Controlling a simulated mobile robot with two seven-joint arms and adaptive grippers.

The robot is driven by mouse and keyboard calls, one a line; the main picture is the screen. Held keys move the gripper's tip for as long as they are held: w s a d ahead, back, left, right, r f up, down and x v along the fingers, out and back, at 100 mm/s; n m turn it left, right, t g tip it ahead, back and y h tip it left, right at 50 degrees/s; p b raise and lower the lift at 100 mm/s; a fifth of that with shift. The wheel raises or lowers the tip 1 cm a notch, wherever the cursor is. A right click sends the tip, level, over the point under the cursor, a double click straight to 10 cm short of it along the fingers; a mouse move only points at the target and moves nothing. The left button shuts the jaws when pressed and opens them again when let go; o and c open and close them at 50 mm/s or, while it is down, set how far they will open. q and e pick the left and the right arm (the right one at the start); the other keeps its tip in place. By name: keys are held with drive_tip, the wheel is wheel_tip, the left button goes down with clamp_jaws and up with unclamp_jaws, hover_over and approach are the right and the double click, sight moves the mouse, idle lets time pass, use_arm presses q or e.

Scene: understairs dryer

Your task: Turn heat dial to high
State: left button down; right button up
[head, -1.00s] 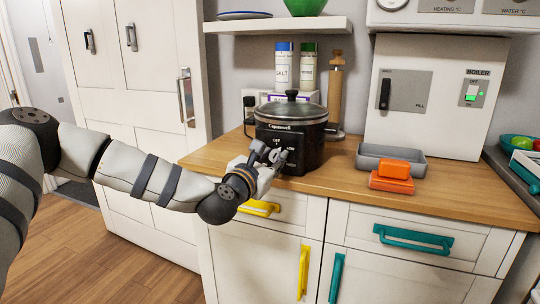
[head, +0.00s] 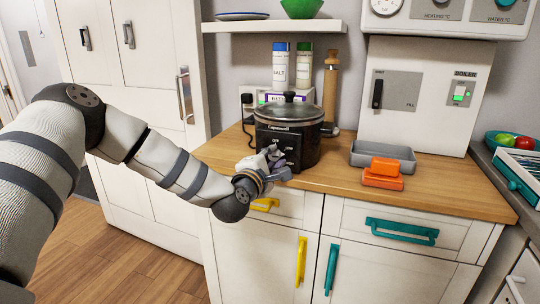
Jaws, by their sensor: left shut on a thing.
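A black slow cooker (head: 307,148) with a glass lid stands upright on the wooden counter. Its front panel has white lettering, too small to read fully. My left gripper (head: 273,158) is at the lower front of the cooker, shut on the heat dial. The fingers cover the dial, so its pointer and setting cannot be read. My right gripper is not in view.
A shelf (head: 255,26) hangs above. Drawers with yellow and teal handles are below.

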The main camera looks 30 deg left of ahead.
use_arm(q)
drive_tip(key=m+p, duration=0.1)
drive_tip(key=m, duration=0.3)
drive_tip(key=shift+r, duration=0.15)
drive_tip(key=shift+m+y+p, duration=0.3)
drive_tip(key=shift+m+p, duration=0.2)
drive_tip(key=shift+m, duration=0.8)
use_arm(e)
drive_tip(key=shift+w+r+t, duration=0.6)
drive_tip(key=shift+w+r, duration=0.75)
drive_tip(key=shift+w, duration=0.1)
use_arm(q)
drive_tip(key=shift+f, duration=0.25)
drive_tip(key=c, duration=1.3)
unclamp_jaws()
drive_tip(key=v, duration=1.2)
